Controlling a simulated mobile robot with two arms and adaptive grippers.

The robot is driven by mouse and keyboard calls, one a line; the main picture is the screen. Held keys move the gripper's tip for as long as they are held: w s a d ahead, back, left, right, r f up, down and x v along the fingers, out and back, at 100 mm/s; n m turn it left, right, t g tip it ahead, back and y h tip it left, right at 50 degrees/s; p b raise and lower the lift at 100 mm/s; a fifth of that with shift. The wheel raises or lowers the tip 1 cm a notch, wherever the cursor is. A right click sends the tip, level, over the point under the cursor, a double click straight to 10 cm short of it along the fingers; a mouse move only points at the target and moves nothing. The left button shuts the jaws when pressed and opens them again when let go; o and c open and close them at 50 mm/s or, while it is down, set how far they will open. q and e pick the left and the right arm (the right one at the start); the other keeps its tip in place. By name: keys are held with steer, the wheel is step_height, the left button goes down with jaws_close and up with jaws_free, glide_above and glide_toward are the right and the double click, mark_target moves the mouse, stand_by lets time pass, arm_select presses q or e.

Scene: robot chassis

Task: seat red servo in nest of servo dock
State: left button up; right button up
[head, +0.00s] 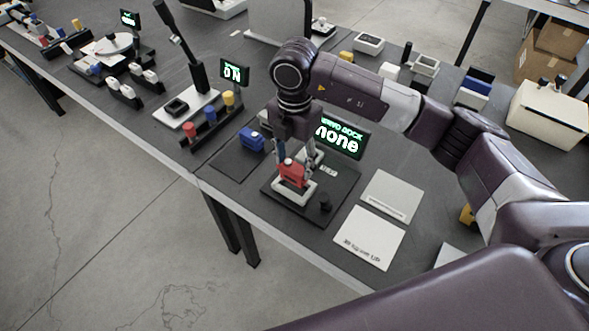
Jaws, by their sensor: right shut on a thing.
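The red servo (291,173) is between the fingers of my right gripper (292,165), which is shut on it. The servo is over or in the white nest (305,196) of the servo dock (274,201); I cannot tell whether it touches the nest floor. The servo dock is a dark plate with a second white holder (309,152) behind the gripper, partly hidden. My left gripper is not in view.
A blue servo (251,140) lies on a dark mat left of the dock. White plates (370,237) lie to the right. A rack with red, blue and yellow pegs (211,116) and an "ON" sign (232,72) stand behind left. The table's front edge is close.

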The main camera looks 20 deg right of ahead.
mark_target(295, 166)
steer(key=shift+f, duration=0.3)
step_height(295, 166, down, 3)
steer(key=shift+f+p, duration=0.2)
steer(key=shift+p, duration=0.15)
steer(key=shift+f, duration=0.2)
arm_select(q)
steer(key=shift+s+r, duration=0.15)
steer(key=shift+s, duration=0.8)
arm_select(e)
steer(key=shift+f, duration=0.1)
steer(key=o, duration=1.4)
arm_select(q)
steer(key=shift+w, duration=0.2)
